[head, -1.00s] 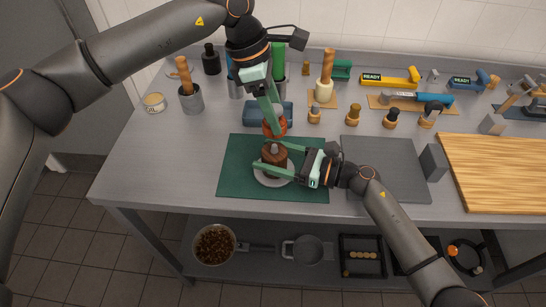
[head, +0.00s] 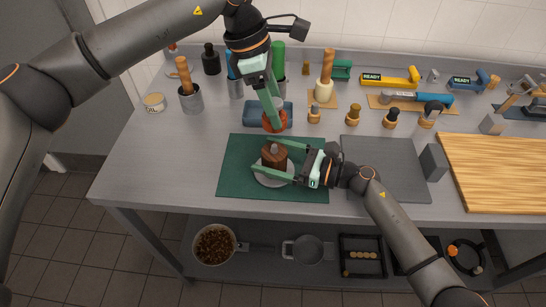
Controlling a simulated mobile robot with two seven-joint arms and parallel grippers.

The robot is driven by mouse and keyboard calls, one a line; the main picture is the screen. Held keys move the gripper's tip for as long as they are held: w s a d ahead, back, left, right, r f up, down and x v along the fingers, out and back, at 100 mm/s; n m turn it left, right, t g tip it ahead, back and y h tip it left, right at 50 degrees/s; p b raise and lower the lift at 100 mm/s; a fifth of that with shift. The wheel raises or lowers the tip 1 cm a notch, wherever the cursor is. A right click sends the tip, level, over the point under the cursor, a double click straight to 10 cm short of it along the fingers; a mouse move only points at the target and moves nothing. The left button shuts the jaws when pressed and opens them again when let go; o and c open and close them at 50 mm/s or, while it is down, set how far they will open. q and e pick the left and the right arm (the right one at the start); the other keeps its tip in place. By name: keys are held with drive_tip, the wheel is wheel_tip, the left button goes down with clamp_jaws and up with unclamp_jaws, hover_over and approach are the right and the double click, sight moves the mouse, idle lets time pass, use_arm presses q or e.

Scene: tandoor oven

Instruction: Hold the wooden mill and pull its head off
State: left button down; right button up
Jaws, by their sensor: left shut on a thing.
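The mill's dark brown wooden body (head: 274,156) stands on a pale round plate (head: 262,180) on the green mat (head: 235,155). Its reddish-orange head (head: 274,121) is above the body, with a small visible gap between them. My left gripper (head: 272,112) points down from above and is shut on the head. My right gripper (head: 266,155) reaches in from the right, with one finger behind the body and one in front, low near the plate. I cannot tell whether both fingers press on the body.
A blue block (head: 256,112) lies behind the mill. Several small wooden-topped pieces (head: 314,116) stand behind to the right. A grey board (head: 385,180) and a grey block (head: 433,162) lie right of the mat. A metal cup with a wooden handle (head: 191,100) stands at the left.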

drive_tip(key=shift+o, duration=0.2)
drive_tip(key=v, duration=1.2)
drive_tip(key=shift+s, duration=0.1)
